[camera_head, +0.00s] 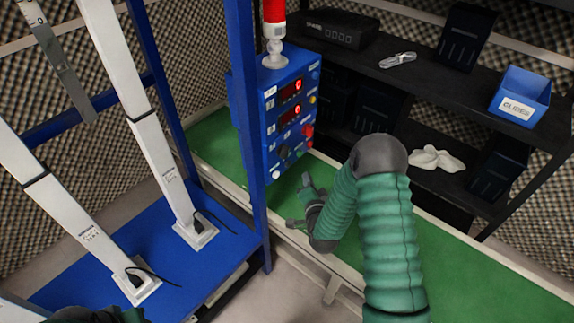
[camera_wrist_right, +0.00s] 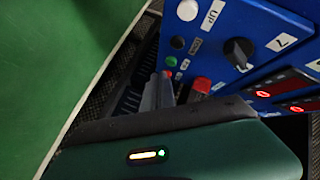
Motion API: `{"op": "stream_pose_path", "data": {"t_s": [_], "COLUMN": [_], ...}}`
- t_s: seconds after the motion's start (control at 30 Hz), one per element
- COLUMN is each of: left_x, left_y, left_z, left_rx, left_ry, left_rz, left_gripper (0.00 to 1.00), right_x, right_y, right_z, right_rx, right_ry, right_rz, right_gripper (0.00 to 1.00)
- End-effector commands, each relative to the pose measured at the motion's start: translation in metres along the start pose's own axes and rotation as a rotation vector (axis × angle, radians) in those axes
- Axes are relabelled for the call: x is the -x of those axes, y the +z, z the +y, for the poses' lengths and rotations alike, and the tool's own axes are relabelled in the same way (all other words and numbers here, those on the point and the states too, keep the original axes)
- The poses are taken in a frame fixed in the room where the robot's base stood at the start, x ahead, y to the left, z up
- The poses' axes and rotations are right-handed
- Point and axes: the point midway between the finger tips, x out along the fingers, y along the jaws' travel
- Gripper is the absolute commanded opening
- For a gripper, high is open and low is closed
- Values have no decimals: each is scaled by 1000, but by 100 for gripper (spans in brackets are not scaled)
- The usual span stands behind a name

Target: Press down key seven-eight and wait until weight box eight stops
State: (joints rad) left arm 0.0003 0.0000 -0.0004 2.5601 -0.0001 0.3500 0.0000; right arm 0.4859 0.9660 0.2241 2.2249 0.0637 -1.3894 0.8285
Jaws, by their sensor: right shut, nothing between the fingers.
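The blue control panel (camera_head: 284,112) carries two red-lit displays, small buttons and a dark knob. In the right wrist view, its face shows a dark knob (camera_wrist_right: 238,52) beside a label 7, a white button (camera_wrist_right: 187,10) marked UP, a black button (camera_wrist_right: 177,42) marked DOWN, a green button (camera_wrist_right: 171,62) and a red button (camera_wrist_right: 200,86). I cannot single out a key marked seven-eight. My right gripper (camera_head: 304,190) is shut and empty, just below the panel's lower end. Its fingers (camera_wrist_right: 158,90) point towards the green and red buttons; contact is unclear. No weight box eight is identifiable.
A red beacon (camera_head: 274,12) tops the panel. White columns (camera_head: 150,135) stand on a blue platform (camera_head: 225,262) at left, beside a blue post (camera_head: 247,130). Dark shelves (camera_head: 440,98) with a blue bin (camera_head: 520,95) stand at right.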

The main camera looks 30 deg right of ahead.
Motion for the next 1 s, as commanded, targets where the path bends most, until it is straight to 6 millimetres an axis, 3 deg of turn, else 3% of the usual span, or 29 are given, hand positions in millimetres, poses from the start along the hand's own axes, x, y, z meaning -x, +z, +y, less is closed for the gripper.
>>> {"op": "stream_pose_path", "data": {"t_s": [0.37, 1.0], "left_x": [-5, -5], "left_y": [1, 1], "left_z": [0, 0], "left_rx": [-1, -1], "left_ry": [0, 0], "left_rz": [0, 0], "left_gripper": [36, 36], "right_x": [-32, -35], "right_y": [23, 25], "right_z": [-22, -24], "right_rx": [1, 0], "right_ry": [0, 2], "right_rz": [1, 1], "right_gripper": [0, 0]}}
